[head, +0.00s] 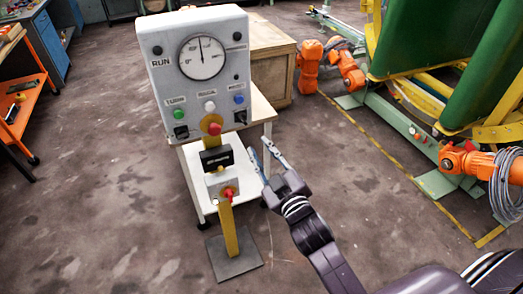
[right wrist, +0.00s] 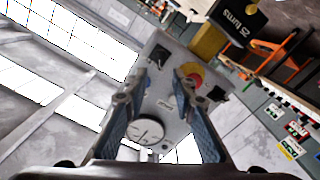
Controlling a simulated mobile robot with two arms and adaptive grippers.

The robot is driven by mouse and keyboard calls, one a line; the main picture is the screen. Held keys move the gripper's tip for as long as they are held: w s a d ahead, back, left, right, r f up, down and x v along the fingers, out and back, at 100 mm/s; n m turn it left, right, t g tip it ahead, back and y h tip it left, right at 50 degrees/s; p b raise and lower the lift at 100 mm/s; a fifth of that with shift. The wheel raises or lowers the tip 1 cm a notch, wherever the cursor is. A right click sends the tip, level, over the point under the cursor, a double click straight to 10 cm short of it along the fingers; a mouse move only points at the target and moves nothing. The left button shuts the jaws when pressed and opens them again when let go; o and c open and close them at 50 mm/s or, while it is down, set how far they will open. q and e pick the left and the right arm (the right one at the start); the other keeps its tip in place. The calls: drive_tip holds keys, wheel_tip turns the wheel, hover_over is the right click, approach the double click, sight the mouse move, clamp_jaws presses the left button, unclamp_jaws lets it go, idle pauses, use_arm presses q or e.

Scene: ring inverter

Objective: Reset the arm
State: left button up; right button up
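Below the dial are green, white and blue buttons, and a red knob (head: 213,128) at the lower edge. My right gripper (head: 259,146) is open and empty, just right of the box's lower part. The right wrist view shows the box upside down, with the dial (right wrist: 147,132) and the red knob (right wrist: 189,76) seen between and beside the open fingers (right wrist: 166,88). My left gripper is not in view.
A smaller box with a red button (head: 228,192) sits lower on the yellow post (head: 226,225). A white cart (head: 263,108) and a wooden crate (head: 271,70) stand behind. Orange robot arms (head: 309,65) and green machinery are at right.

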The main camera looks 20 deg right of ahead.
drive_tip(key=shift+f, duration=0.1)
idle(0.3)
drive_tip(key=s+f+m+g, duration=0.1)
drive_tip(key=s+f+g, duration=0.25)
drive_tip(key=f, duration=0.95)
drive_tip(key=s+f+g, duration=0.2)
drive_tip(key=s+f, duration=0.3)
drive_tip(key=f, duration=0.9)
drive_tip(key=s+f+m+g, duration=0.1)
drive_tip(key=s+f+g, duration=0.25)
drive_tip(key=f, duration=0.95)
drive_tip(key=s+d+f+g, duration=0.1)
drive_tip(key=s+f+g, duration=0.1)
drive_tip(key=s+f, duration=0.5)
drive_tip(key=s+d+f+m+g, duration=0.1)
drive_tip(key=s+f+g, duration=0.2)
drive_tip(key=s, duration=1.4)
drive_tip(key=s+d+f+m+g+b, duration=0.1)
drive_tip(key=s+f+g, duration=0.2)
drive_tip(key=s+f, duration=0.9)
drive_tip(key=shift+s+h, duration=0.15)
drive_tip(key=shift+h, duration=0.15)
drive_tip(key=shift+d, duration=0.1)
